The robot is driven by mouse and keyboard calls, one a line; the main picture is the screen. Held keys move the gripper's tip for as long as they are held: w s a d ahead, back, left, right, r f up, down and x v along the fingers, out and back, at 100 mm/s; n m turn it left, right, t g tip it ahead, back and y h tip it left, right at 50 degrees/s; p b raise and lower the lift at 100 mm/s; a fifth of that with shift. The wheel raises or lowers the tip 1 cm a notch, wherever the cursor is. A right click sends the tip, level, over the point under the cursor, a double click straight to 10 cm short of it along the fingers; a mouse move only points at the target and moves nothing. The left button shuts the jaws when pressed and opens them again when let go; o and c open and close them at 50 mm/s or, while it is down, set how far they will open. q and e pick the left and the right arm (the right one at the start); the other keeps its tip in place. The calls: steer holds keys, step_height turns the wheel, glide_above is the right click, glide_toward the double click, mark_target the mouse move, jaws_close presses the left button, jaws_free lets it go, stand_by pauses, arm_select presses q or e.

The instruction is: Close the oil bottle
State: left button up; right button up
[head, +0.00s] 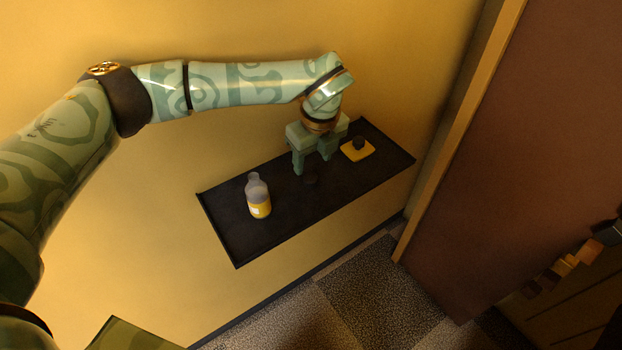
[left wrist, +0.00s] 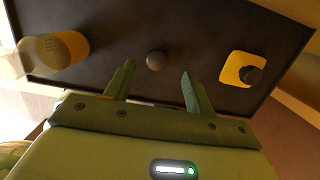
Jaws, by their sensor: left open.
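The oil bottle (head: 259,197), clear with yellow oil and a pale label, stands upright on a black wall shelf (head: 226,228). No cap shows on its neck. It is also at the upper left of the left wrist view (left wrist: 62,48). A small dark round piece (head: 310,179), perhaps a cap, lies on the shelf right of the bottle. My left gripper (head: 313,166) is open and empty above the shelf, close to this piece. In the left wrist view the round piece (left wrist: 155,60) shows beyond and between the fingertips. My right gripper is not in view.
A yellow square pad (head: 348,155) with a black knob-like piece (head: 358,143) on it sits toward the shelf's right end. The yellow wall runs behind the shelf. A brown panel (head: 500,160) stands to the right. The shelf is clear between these things.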

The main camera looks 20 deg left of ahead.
mark_target(311, 177)
arm_select(q)
steer(key=f+b, duration=0.1)
steer(key=f, duration=0.4)
steer(key=shift+a+f, duration=0.15)
steer(key=shift+a, duration=0.05)
steer(key=c, duration=1)
